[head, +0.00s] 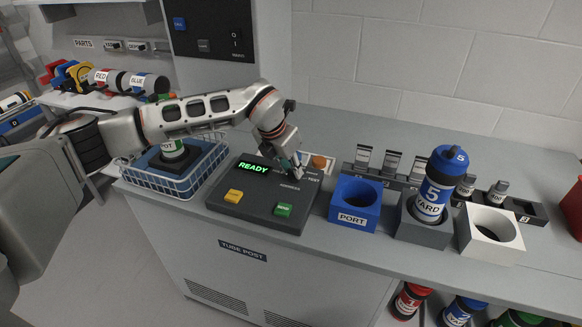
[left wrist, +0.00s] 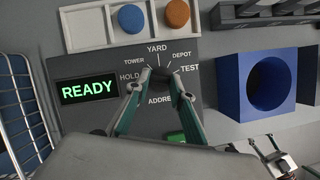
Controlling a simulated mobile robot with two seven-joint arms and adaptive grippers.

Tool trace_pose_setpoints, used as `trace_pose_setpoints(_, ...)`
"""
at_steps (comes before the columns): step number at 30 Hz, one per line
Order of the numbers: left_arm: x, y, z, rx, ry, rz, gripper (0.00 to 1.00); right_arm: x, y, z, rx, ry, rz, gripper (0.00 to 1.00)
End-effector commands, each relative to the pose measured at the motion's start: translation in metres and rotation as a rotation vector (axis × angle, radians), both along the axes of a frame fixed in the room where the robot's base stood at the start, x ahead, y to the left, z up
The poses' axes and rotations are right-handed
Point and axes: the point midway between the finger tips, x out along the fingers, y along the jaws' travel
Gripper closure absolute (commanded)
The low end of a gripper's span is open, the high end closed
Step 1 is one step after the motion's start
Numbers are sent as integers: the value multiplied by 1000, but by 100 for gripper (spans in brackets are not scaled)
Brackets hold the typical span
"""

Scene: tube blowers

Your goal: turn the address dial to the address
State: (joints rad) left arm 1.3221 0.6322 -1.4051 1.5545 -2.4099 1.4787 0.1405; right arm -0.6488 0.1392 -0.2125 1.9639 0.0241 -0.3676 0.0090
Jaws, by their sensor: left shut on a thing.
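The black address dial (left wrist: 160,77) is on the dark console (head: 262,208), ringed by the words HOLD, TOWER, YARD, DEPOT and TEST. My left gripper (head: 297,170) reaches down over the console's back right. In the left wrist view its two fingers are shut on the dial (left wrist: 161,80), one on each side. The fingers cover part of the dial, and I cannot tell which word it points to. The console display (left wrist: 88,90) reads READY in green. A blue carrier (head: 437,185) marked YARD stands upright in a grey holder (head: 420,232). What seems to be my right gripper (left wrist: 268,152) shows low in the left wrist view; its jaws are unclear.
The console has a yellow button (head: 234,196) and a green button (head: 284,210). A wire basket (head: 178,190) stands to its left. The blue PORT block (head: 354,218) stands close on its right, with a white holder (head: 490,248) farther right. Small tagged parts stand behind.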

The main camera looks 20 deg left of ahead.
Motion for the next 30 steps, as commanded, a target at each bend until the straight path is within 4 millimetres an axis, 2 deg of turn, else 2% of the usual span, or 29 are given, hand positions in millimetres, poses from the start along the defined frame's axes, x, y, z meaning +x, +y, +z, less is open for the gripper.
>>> trace_pose_setpoints(8,1,0,1,-1,-1,3,99,-1,0,-2,0,3,0,60)
trace_pose_setpoints(9,1,0,1,-1,-1,3,75,-1,0,-2,-1,4,0,60)
trace_pose_setpoints(11,1,0,1,-1,-1,3,61,-1,0,-2,-1,4,0,60)
trace_pose_setpoints(23,-1,1,3,-1,-1,1,61,-1,-2,-2,-4,3,2,60)
trace_pose_setpoints(26,-4,2,13,-1,-2,1,61,-1,-1,-1,-4,3,1,60)
trace_pose_setpoints(30,-12,6,36,-1,-4,0,61,-1,-1,-1,-3,2,1,60)
